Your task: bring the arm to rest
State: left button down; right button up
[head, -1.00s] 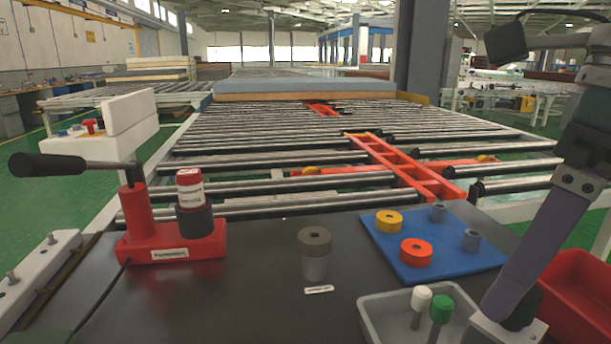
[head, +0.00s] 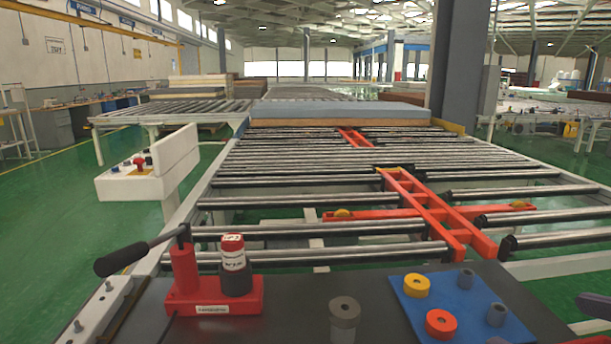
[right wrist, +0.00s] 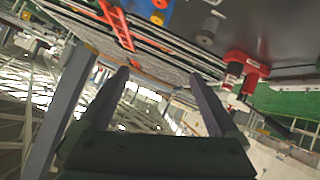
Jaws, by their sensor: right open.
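My right gripper (right wrist: 158,75) shows in the right wrist view with its two fingers apart and nothing between them. Past the fingers, the upside-down wrist picture shows the roller conveyor, the workbench and the hall roof. My left arm and left gripper are in neither view.
The dark bench (head: 290,310) holds a red lever fixture (head: 215,297), a grey cylinder (head: 344,315) and a blue board (head: 470,330) with rings and pegs. Behind it is the roller conveyor (head: 330,160) with a mattress (head: 340,111) at its far end. A white control box (head: 150,175) stands left.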

jog(key=s+a+f+m+g+y+p, duration=0.1)
jog(key=s+f+g+p, duration=0.2)
jog(key=s, duration=0.5)
jog(key=s+a+f+m+g+y+p, duration=0.1)
jog(key=s+f+g, duration=0.1)
jog(key=s+g, duration=0.4)
notch_tip(320, 180, up, 35)
jog(key=t+p, duration=0.1)
jog(key=p, duration=3.4)
jog(key=shift+s+d+r+h, duration=0.15)
jog(key=shift+s+d+h, duration=0.15)
jog(key=shift+s, duration=0.1)
